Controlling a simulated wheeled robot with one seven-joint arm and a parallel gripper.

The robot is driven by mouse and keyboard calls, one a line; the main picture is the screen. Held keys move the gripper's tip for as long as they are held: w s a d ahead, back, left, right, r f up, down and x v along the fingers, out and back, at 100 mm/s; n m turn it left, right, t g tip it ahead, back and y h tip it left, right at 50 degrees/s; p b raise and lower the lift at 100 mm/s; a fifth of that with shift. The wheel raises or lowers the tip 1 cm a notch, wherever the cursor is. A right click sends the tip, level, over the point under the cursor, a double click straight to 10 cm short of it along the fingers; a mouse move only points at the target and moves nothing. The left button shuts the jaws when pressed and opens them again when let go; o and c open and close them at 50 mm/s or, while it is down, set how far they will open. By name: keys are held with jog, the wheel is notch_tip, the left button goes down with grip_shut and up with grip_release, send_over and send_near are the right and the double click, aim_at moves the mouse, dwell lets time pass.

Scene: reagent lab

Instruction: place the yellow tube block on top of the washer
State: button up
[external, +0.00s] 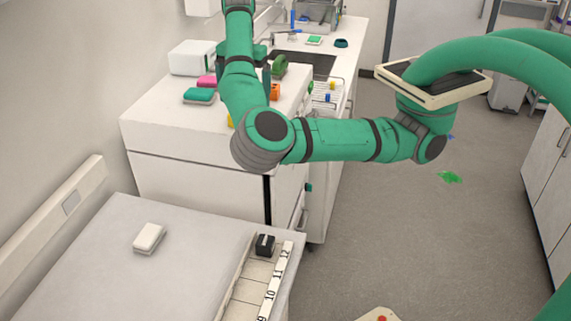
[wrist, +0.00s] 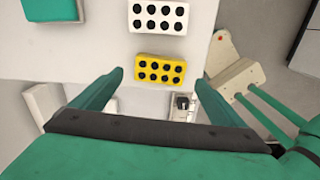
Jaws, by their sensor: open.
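The yellow tube block (wrist: 160,69) lies on a white top, its face of black round holes towards the wrist camera. In the external view only a yellow sliver (external: 231,121) shows beside my arm; the rest is hidden. My gripper (wrist: 158,77) is open and empty. Its two green fingers stand apart, one left and one right of the block in the picture, with gaps to both sides. I cannot tell its height above the block. In the external view my arm largely hides the gripper. I cannot tell for sure which white unit is the washer.
A white tube block (wrist: 158,16) lies just beyond the yellow one. A teal item (external: 199,95) and a pink item (external: 207,81) sit to the left on the cabinet top. A white box (external: 191,58) stands behind them. The front bench (external: 90,270) is mostly clear.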

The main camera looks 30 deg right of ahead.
notch_tip(320, 180, up, 6)
jog(key=shift+f, duration=0.1)
jog(key=shift+w, duration=0.1)
dwell(0.6)
